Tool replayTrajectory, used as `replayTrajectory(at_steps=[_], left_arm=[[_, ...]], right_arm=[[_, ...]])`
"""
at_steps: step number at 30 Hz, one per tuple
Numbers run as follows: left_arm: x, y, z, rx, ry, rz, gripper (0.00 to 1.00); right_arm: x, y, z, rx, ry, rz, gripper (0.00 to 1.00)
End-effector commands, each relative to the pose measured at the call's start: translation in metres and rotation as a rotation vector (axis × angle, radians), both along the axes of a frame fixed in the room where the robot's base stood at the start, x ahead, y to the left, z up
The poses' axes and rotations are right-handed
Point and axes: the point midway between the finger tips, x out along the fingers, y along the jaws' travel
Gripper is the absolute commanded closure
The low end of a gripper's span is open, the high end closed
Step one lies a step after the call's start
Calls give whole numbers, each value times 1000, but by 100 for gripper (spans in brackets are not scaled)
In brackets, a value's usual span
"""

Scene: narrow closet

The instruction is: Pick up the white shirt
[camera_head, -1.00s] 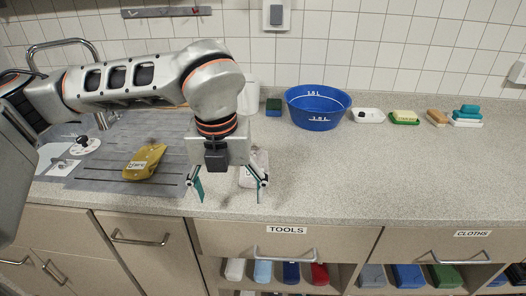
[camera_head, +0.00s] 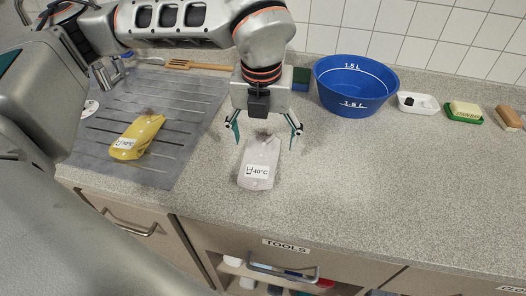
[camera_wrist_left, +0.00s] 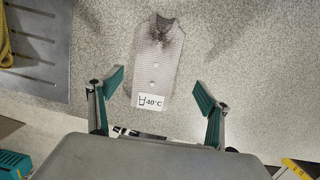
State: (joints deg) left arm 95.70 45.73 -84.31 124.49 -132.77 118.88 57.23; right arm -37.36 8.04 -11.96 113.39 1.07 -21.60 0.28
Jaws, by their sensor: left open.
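The white shirt (camera_head: 258,170) lies folded on the grey counter, with a dark stain at its far end and a "40°C" tag at its near end. My left gripper (camera_head: 263,138) is open and empty, pointing down above the far part of the shirt, its fingers to either side. In the left wrist view the shirt (camera_wrist_left: 156,58) lies ahead of the open gripper (camera_wrist_left: 160,95), with the tag close to the line between the fingertips. They look apart from the cloth. My right gripper is not in view.
A yellow folded shirt (camera_head: 138,137) lies on the grey drainboard (camera_head: 180,105) to the left. A blue basin (camera_head: 355,87), a white soap dish (camera_head: 418,104) and a green dish (camera_head: 463,112) stand along the back. The counter right of the shirt is clear.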

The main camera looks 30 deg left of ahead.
Motion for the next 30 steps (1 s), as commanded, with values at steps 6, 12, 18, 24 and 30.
replayTrajectory(at_steps=[6, 12, 18, 24, 30], left_arm=[[1, 8, -25, 0, 4, 2, 22], [5, 9, -48, 0, 2, 1, 22], [5, 9, -49, 0, 0, 1, 22], [5, 9, -49, 0, 0, 1, 67], [5, 9, -48, 0, 0, 1, 67]], right_arm=[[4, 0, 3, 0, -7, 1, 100], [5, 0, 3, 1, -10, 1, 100], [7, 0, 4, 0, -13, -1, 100], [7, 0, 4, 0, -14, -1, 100], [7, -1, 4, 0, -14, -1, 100]])
